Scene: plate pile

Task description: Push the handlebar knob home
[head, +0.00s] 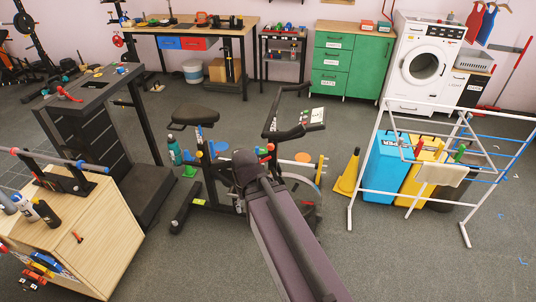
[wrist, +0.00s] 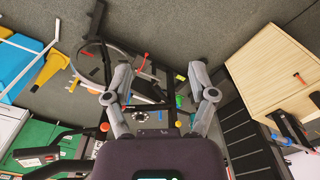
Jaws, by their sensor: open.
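The exercise bike stands in the middle of the head view, with its black handlebar (head: 284,128) and console (head: 315,116) on the right. A small red knob (head: 270,147) shows near the bike's front post, just right of my arm's end. I cannot tell if it is the handlebar knob or how far in it sits. In the wrist view my gripper (wrist: 160,75) is open and empty, its two fingers spread above the bike frame. The console (wrist: 38,154) shows at lower left there. In the head view my arm hides the fingers and part of the bike.
A wooden cabinet (head: 95,240) stands at left, beside a treadmill (head: 145,185). A yellow cone (head: 347,172) and a white drying rack (head: 352,190) stand right of the bike. A green cabinet (head: 345,62) stands behind.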

